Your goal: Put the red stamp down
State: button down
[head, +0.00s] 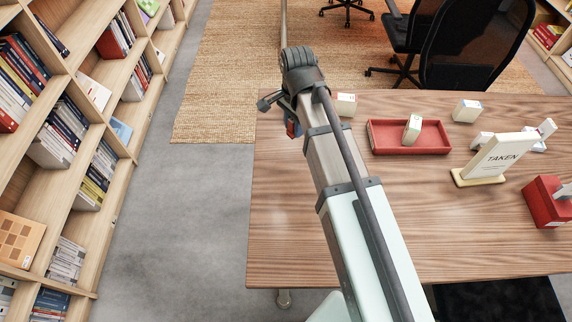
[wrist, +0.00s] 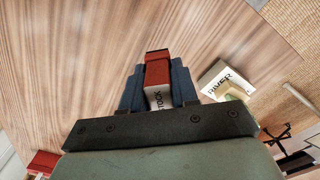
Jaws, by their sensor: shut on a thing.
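The red stamp (wrist: 158,70) is held in my gripper (wrist: 159,84) in the wrist view. It has a red end and a white part with dark letters, partly legible as "STOCK". The two blue fingers are shut on its sides. In the head view a small red patch of it (head: 291,129) shows at my gripper (head: 289,122), near the left edge of the wooden table (head: 290,230). My arm hides most of the gripper there. I cannot tell whether the stamp touches the table.
Another pale block (head: 467,110), a "TAKEN" sign (head: 497,158) and a red box (head: 546,203) stand to the right. The table's front left is clear.

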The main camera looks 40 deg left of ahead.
jog(key=n, duration=0.1)
send_over(286, 165)
jog(key=shift+s+f, duration=0.1)
jog(key=shift+f, duration=4.95)
jog(key=shift+f, duration=0.1)
jog(key=c, duration=0.9)
grip_release()
jog(key=shift+o, duration=0.2)
notch_tip(286, 165, up, 12)
